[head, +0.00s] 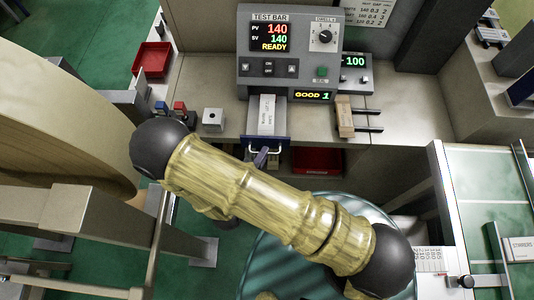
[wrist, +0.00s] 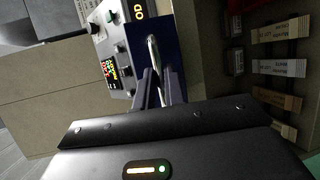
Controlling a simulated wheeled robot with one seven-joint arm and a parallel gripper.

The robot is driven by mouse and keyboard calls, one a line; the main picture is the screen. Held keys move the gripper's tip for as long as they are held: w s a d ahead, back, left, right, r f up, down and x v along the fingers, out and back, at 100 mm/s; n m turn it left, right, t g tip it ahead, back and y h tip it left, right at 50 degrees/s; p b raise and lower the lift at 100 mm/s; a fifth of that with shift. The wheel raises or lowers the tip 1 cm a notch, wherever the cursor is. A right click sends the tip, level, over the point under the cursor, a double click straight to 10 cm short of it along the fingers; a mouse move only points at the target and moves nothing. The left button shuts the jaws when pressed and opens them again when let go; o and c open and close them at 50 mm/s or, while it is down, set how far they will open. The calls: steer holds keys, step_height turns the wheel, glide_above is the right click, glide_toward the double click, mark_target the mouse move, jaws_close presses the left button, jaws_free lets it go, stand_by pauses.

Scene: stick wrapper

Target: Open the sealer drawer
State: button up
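The sealer (head: 290,55) is a grey machine with a lit display reading "READY". Its drawer (head: 268,142) has a dark blue front and stands out from the machine's base, with a pale printed packet (head: 267,114) lying behind that front. The drawer's metal handle (wrist: 153,52) shows in the wrist view, running between my fingers. My gripper (wrist: 160,78) is at the handle, its two fingers close on either side of it, and looks shut on it. In the head view my gripper (head: 262,157) is just in front of the drawer front. The fingertip contact is partly hidden.
A red bin (head: 152,59) sits at the back left, and a small grey block (head: 213,120) is left of the drawer. A tan packet (head: 345,117) rests on rails to the right. A red tray (head: 318,160) lies below the counter. My arm crosses the foreground.

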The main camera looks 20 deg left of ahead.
steer(key=o, duration=0.4)
steer(key=shift+s+a, duration=0.1)
steer(key=shift+s, duration=0.15)
steer(key=shift+w, duration=0.2)
steer(key=shift+s, duration=0.15)
steer(key=b+v, duration=0.3)
steer(key=v, duration=1.4)
steer(key=shift+s+r, duration=0.1)
steer(key=shift+s, duration=0.05)
